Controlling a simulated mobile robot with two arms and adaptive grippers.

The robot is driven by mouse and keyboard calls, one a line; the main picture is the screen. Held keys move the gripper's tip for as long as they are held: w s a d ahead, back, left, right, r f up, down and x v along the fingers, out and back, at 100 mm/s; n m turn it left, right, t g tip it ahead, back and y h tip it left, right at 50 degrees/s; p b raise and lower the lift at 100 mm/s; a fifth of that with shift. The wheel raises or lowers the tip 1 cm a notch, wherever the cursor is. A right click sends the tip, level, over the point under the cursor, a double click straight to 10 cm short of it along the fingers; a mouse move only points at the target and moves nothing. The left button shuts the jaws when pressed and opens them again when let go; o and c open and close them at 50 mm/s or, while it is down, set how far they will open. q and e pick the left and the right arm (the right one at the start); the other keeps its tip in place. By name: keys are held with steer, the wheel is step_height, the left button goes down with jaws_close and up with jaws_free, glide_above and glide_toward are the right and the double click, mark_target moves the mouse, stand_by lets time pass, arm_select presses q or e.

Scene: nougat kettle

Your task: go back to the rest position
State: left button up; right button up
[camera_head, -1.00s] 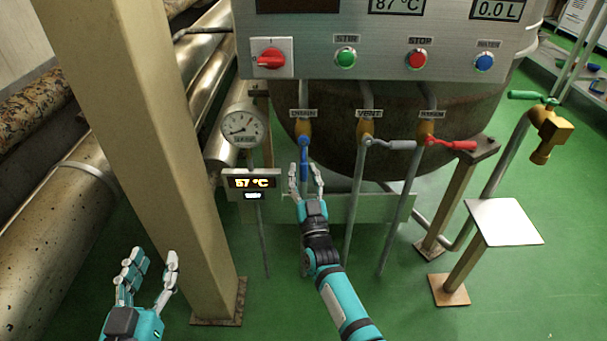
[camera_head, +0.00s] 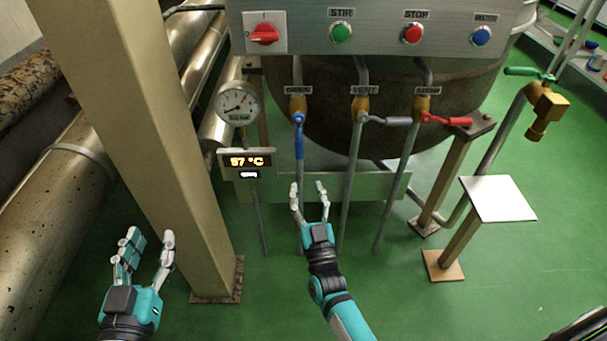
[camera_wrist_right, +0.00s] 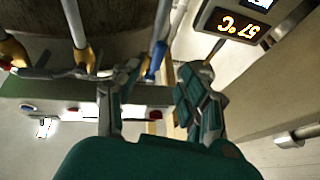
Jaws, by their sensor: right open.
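My right gripper (camera_head: 309,203) is open and empty in the head view, in front of the kettle and below the drain valve's blue handle (camera_head: 299,140). A gap shows between its fingertips and that handle, which hangs straight down. In the right wrist view the gripper's fingers (camera_wrist_right: 150,95) are spread, with the blue handle (camera_wrist_right: 155,60) beyond them. My left gripper (camera_head: 146,252) is at the lower left, in front of the beige post, with its fingers apart and nothing between them.
The kettle (camera_head: 390,110) hangs behind a control panel (camera_head: 380,50). A temperature display (camera_head: 247,162) is left of my right gripper. A white plate on a stand (camera_head: 498,199) is at right. Green floor is clear in front.

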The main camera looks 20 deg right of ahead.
steer(key=shift+s+f, duration=0.2)
steer(key=shift+s, duration=0.35)
